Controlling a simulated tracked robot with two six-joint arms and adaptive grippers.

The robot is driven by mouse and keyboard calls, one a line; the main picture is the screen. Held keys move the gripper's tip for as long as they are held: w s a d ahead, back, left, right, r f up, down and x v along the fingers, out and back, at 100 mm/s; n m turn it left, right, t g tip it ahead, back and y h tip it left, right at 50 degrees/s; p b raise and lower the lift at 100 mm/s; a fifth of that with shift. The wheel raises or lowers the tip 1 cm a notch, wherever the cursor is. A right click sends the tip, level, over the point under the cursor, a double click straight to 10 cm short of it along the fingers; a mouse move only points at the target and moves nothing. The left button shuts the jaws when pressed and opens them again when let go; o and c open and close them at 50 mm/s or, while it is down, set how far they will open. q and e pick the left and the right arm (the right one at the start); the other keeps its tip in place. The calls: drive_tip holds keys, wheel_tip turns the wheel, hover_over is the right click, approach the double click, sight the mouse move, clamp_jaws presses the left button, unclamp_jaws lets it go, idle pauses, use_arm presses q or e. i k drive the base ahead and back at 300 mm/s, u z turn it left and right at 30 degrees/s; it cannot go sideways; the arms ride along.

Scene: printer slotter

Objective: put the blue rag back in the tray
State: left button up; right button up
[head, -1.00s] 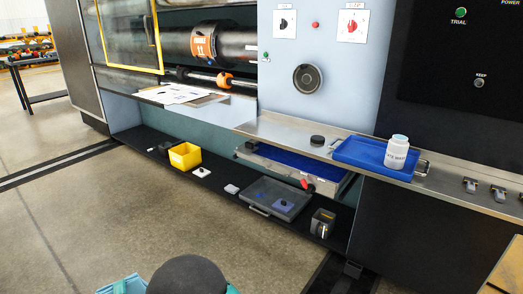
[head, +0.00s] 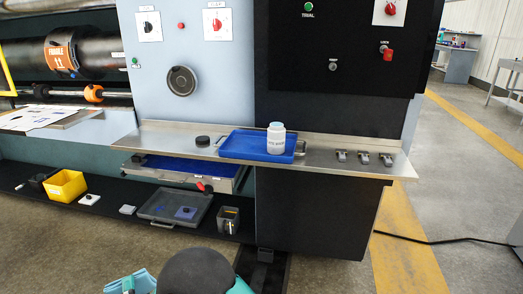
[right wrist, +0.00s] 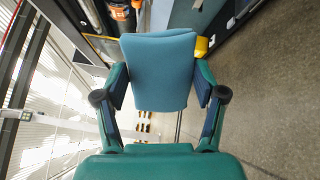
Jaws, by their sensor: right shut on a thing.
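A blue rag (right wrist: 160,72) is between the two fingers of my right gripper (right wrist: 160,98) in the right wrist view. The gripper is shut on it and the rag spreads out flat beyond the fingers. A light blue piece, apparently the same rag (head: 143,281), shows at the bottom edge of the head view, left of a dark round part of mine. A blue tray (head: 235,144) lies on the steel ledge with a white bottle (head: 276,141) at its right. A grey tray (head: 160,207) with a small bluish item sits on the low black shelf. My left gripper is not seen.
The steel ledge (head: 325,152) also carries a black puck (head: 202,140) and several metal clips. A blue-lined drawer (head: 180,168) sits below it. A yellow bin (head: 65,186), white pieces and a dark cup (head: 228,219) stand on the low shelf. A cable crosses the floor at right.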

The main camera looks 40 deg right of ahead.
sight(246, 147)
drive_tip(key=z, duration=0.75)
drive_tip(key=i, duration=1.05)
drive_tip(key=u, duration=0.05)
drive_tip(key=k, duration=0.95)
drive_tip(key=z, duration=0.15)
drive_tip(key=i, duration=0.95)
drive_tip(key=u, duration=0.05)
